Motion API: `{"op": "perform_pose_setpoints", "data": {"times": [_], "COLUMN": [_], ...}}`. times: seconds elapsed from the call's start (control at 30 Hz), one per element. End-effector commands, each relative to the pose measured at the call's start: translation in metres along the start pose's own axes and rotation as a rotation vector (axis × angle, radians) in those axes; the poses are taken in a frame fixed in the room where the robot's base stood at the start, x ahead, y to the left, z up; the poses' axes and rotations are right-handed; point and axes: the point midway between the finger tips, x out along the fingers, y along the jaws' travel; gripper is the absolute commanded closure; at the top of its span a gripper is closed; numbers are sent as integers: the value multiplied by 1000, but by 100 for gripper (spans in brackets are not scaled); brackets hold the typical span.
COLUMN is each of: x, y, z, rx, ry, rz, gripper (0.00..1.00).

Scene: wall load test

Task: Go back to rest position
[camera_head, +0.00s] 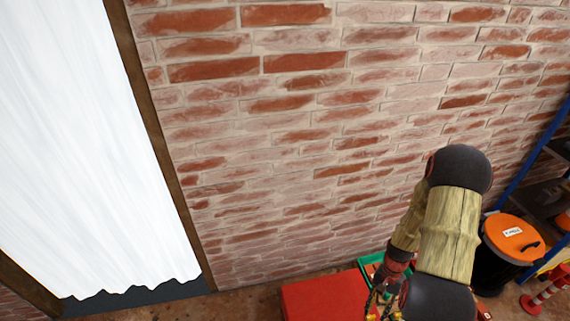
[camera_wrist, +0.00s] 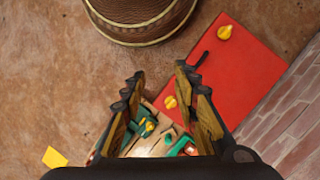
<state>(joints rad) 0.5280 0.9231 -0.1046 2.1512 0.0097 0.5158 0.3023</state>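My gripper (camera_wrist: 160,72) points down in the wrist view. Its two fingers stand apart with a clear gap, and nothing is held between them. In the head view my arm's end (camera_head: 378,295) hangs at the bottom right of centre, partly hidden by my arm links. Below the gripper is an open box with green tools (camera_wrist: 180,143), partly covered by the fingers. Its green rim (camera_head: 368,262) shows in the head view behind my arm.
A flat red case lid (camera_wrist: 238,72) with yellow knobs lies beside the box; its red top (camera_head: 325,298) also shows in the head view. A brick wall (camera_head: 280,130) stands behind.

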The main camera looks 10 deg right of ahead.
Motion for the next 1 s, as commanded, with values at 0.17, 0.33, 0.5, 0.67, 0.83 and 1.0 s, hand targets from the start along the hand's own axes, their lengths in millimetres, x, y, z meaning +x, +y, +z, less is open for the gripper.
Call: {"op": "perform_pose_setpoints", "data": {"times": [0.17, 0.33, 0.5, 0.67, 0.83, 1.0], "x": [-72, -131, -183, -227, -267, -302], "y": [-10, -16, -22, -26, -27, -27], "z": [30, 62, 96, 131, 169, 207], "rx": [-124, -230, -330, -414, -496, -569], "ry": [32, 68, 116, 171, 238, 317], "rz": [7, 12, 16, 16, 13, 5], "gripper": [70, 70, 70, 70, 70, 70]}}
